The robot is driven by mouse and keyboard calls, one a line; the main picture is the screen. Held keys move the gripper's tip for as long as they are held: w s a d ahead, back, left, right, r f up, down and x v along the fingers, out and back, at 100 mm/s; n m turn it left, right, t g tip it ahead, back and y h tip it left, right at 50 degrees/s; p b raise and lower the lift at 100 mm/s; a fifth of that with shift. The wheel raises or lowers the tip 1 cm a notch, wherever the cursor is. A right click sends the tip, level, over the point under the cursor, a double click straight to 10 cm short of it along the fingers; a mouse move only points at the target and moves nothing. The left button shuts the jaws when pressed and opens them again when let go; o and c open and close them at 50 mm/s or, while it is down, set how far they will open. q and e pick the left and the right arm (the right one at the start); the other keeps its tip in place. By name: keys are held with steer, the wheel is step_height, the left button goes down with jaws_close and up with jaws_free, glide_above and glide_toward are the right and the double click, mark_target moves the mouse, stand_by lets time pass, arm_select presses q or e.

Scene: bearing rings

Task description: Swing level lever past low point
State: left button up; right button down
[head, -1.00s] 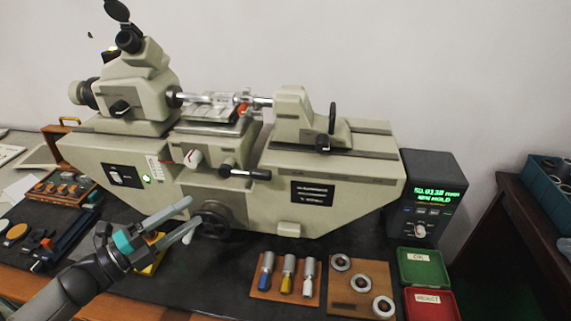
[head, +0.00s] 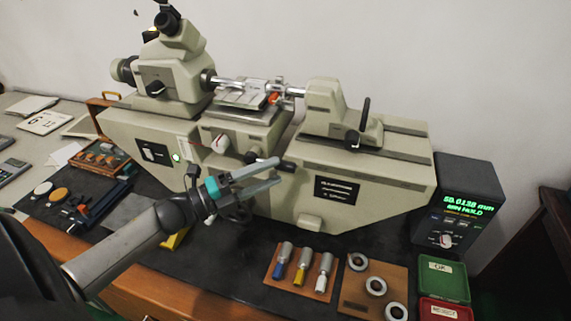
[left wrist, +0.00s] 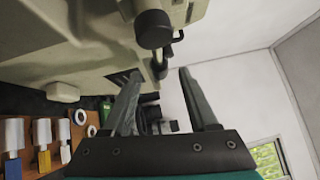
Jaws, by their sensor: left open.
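The level lever (head: 287,165) is a thin rod with a black grip on the front of the pale grey-green measuring machine (head: 240,190), below the middle stage. My left gripper (head: 279,171) is open, with its two grey fingers pointing right. In the head view its fingertips overlap the lever grip and hide most of the lever. I cannot tell whether they touch. In the left wrist view the open fingers (left wrist: 160,73) frame a gap with dark parts beyond it. A black knob (left wrist: 153,28) shows above them. My right gripper is not in view.
The handwheel is partly hidden behind my left gripper. A plugs board (head: 292,287) and a board with several rings (head: 352,299) lie in front. The display box (head: 468,200), green tray (head: 441,268) and red tray (head: 450,303) stand right. A wooden tool tray (head: 107,163) is left.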

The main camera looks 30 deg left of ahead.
mark_target(286, 171)
arm_select(q)
steer(key=shift+x, duration=2.2)
jaws_close()
